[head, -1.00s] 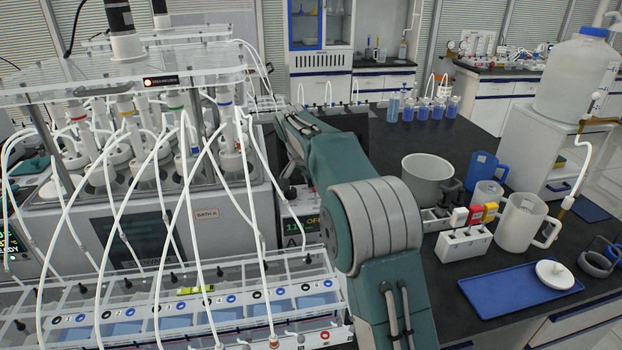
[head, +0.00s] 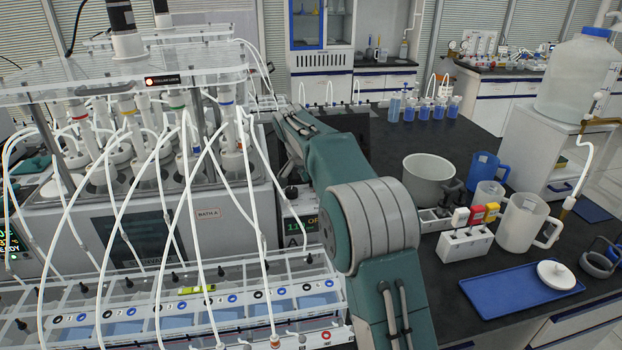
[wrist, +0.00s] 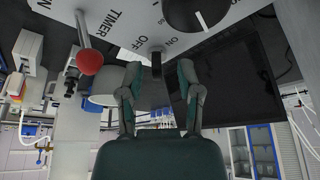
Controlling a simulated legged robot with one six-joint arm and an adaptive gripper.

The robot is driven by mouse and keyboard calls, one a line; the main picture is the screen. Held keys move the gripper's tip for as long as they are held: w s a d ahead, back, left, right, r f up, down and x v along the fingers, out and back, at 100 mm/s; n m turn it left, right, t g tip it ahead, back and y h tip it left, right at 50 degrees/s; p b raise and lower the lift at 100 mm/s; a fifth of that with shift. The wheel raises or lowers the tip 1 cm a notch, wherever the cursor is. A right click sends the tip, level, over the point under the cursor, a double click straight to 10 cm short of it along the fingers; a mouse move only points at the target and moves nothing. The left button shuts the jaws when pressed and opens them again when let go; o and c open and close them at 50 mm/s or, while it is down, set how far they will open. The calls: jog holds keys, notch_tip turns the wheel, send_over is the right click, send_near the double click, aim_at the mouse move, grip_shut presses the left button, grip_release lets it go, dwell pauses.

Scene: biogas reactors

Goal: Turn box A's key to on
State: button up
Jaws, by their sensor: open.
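Box A (head: 303,227) stands beside the reactor bath, partly hidden by my arm; its lit display and letter A show. In the wrist view, its pale panel (wrist: 125,25) carries TIMER and ON lettering. A small dark key-like part (wrist: 156,54) sticks out of the panel near the ON mark. My gripper (wrist: 158,72) is open, with one finger on each side of the line to that part. I cannot tell whether the fingers touch it. In the head view my gripper is hidden behind my arm.
A red ball-ended lever (wrist: 90,61) is left of my fingers, and a black round knob (wrist: 198,12) is at upper right. A clear tube rack (head: 190,305) stands in front of the bath. A blue tray (head: 520,292) and key-tag block (head: 464,244) are at right.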

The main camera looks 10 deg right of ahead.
jog(key=v, duration=1.2)
